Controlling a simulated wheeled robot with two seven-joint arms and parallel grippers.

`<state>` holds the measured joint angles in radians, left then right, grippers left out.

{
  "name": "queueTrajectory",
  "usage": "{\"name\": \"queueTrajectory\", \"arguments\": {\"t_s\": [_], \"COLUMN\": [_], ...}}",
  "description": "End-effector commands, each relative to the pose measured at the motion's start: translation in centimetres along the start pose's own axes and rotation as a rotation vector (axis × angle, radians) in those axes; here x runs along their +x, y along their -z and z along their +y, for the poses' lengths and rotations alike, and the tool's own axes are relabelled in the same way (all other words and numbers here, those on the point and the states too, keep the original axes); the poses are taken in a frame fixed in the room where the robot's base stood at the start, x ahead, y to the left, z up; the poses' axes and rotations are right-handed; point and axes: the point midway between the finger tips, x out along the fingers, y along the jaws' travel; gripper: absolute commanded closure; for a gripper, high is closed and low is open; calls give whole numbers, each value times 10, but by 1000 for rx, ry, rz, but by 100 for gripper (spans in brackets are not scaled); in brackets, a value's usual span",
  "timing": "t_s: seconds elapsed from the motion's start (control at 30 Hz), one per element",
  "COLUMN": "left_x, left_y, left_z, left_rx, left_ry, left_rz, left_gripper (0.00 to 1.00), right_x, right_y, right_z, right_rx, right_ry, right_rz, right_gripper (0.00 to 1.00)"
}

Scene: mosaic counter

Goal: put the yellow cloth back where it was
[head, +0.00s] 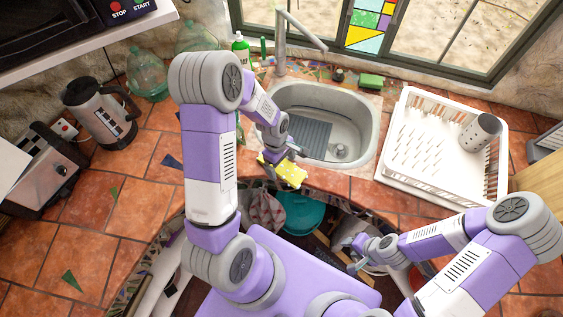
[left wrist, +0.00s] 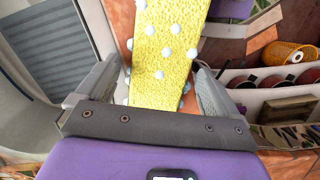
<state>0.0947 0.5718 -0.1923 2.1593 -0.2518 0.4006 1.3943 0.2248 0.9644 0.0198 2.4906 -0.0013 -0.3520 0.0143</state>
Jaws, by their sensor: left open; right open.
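The yellow cloth (head: 291,174) with pale dots lies at the counter's front edge, just in front of the sink (head: 345,103). My left gripper (head: 276,168) is right at the cloth, partly hidden by its own arm in the head view. In the left wrist view the cloth (left wrist: 163,50) runs between the two spread fingers of my left gripper (left wrist: 155,75), with a gap at its left side. The near end of the cloth is hidden behind the gripper body. My right gripper (head: 356,256) is open and empty, low in front of the counter.
A white dish rack (head: 408,178) with a grey cup (head: 480,132) stands right of the sink. An open space below the counter edge holds a teal bowl (head: 302,213). A kettle (head: 100,112) stands left.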

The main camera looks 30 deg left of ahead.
Motion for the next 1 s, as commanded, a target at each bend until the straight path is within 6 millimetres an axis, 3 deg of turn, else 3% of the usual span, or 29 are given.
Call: {"name": "queueTrajectory", "arguments": {"t_s": [0.17,0.5,0.7,1.0], "left_x": [-8,-78,-111,-123], "left_y": [0,0,0,0], "left_z": [1,2,1,0], "left_rx": [0,0,0,0], "left_ry": [-3,-6,-4,0], "left_rz": [1,2,1,0], "left_gripper": [5,5,5,5], "right_x": [-3,-10,-13,-14], "right_y": [0,0,-1,-1], "right_z": [-1,-4,-5,-5], "right_rx": [0,0,0,0], "right_ry": [0,0,0,0], "right_rz": [0,0,0,0], "right_gripper": [57,57,57,57]}}
